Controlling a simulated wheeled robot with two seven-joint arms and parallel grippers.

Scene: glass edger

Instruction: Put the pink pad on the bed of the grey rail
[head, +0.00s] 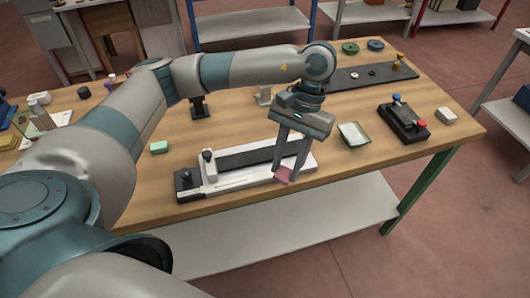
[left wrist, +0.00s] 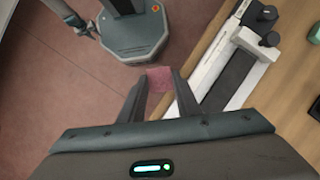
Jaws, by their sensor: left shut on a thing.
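The pink pad (head: 283,174) is a small flat block between the fingertips of my left gripper (head: 287,172). The gripper is shut on it and holds it near the table's front edge. In the left wrist view the pink pad (left wrist: 160,79) sits between the two fingertips (left wrist: 158,92), with the floor behind it. The grey rail (head: 230,183) is a long light piece with a dark strip as its bed (head: 245,156), lying on the table beside the gripper. The rail also shows in the left wrist view (left wrist: 212,62), right of the fingers. My right gripper is not seen.
A green block (head: 159,147) lies left of the rail. A shallow tray (head: 352,135) and a dark fixture with red and blue knobs (head: 404,121) stand to the right. A dark plate (head: 370,75) with small parts lies at the back. Bare wood (head: 395,160) is free at the front right.

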